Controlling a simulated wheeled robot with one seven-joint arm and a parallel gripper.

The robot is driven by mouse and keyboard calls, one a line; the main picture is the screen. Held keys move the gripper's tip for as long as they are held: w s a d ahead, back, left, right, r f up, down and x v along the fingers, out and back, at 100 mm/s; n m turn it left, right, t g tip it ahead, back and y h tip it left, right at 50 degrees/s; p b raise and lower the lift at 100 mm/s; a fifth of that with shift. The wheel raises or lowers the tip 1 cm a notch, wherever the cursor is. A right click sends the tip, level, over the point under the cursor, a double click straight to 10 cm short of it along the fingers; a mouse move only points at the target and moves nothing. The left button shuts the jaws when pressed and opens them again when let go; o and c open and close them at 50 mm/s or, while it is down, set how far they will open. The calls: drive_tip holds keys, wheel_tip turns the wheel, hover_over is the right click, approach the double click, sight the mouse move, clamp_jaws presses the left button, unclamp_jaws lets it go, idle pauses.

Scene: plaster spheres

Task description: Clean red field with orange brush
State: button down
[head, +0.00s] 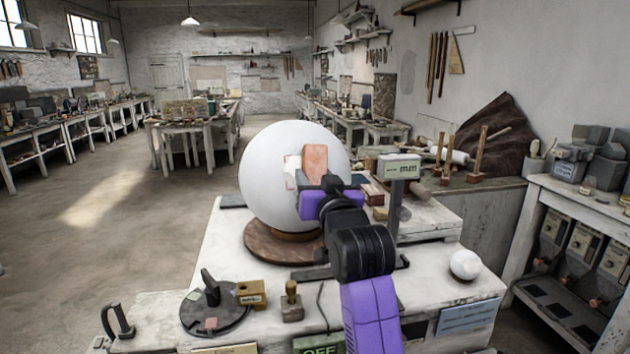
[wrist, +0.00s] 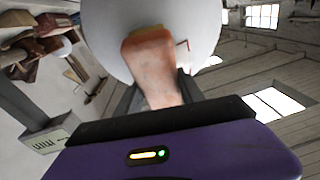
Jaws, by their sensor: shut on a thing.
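A large white plaster sphere (head: 270,185) stands on a brown round base (head: 265,243) on the white workbench. A small pale patch with reddish edges (head: 291,172) shows on its side facing me. I cannot tell how much red is on it. My gripper (head: 328,184) is shut on the orange brush (head: 314,160), in front of the sphere and just right of the patch. In the wrist view the brush (wrist: 152,72) points from the jaws at the sphere (wrist: 98,28). Its far end overlaps the sphere; whether it touches is unclear. A thin red line shows beside it there.
A grey display post (head: 402,170) stands right of my gripper. A small white ball (head: 465,264) sits at the bench's right. A dark disc with a handle (head: 213,310), a brass block (head: 250,293) and a wooden-knobbed stamp (head: 291,302) are at the front left.

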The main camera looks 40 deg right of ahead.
drive_tip(key=shift+w+d+r+p, duration=0.15)
drive_tip(key=shift+r+p, duration=0.3)
drive_tip(key=shift+r, duration=0.1)
drive_tip(key=shift+w+d+r+p, duration=0.15)
drive_tip(key=shift+r+p, duration=0.25)
drive_tip(key=shift+r, duration=0.15)
drive_tip(key=shift+f, duration=0.15)
drive_tip(key=shift+s+a+f+b, duration=0.2)
drive_tip(key=shift+f+b, duration=0.3)
drive_tip(key=shift+f, duration=0.2)
drive_tip(key=shift+s+a+f+b, duration=0.15)
drive_tip(key=shift+f+b, duration=0.4)
drive_tip(key=shift+f, duration=0.1)
drive_tip(key=shift+s+a+f+b, duration=0.2)
drive_tip(key=shift+f+b, duration=0.3)
drive_tip(key=shift+f, duration=0.2)
drive_tip(key=shift+w, duration=0.1)
drive_tip(key=shift+r, duration=0.1)
drive_tip(key=shift+w+d+r+p, duration=0.1)
drive_tip(key=shift+d+r+p, duration=0.05)
drive_tip(key=shift+r+p, duration=0.35)
drive_tip(key=shift+w+d+r+p, duration=0.1)
drive_tip(key=shift+r+p, duration=0.35)
drive_tip(key=shift+r, duration=0.1)
drive_tip(key=shift+r, duration=0.1)
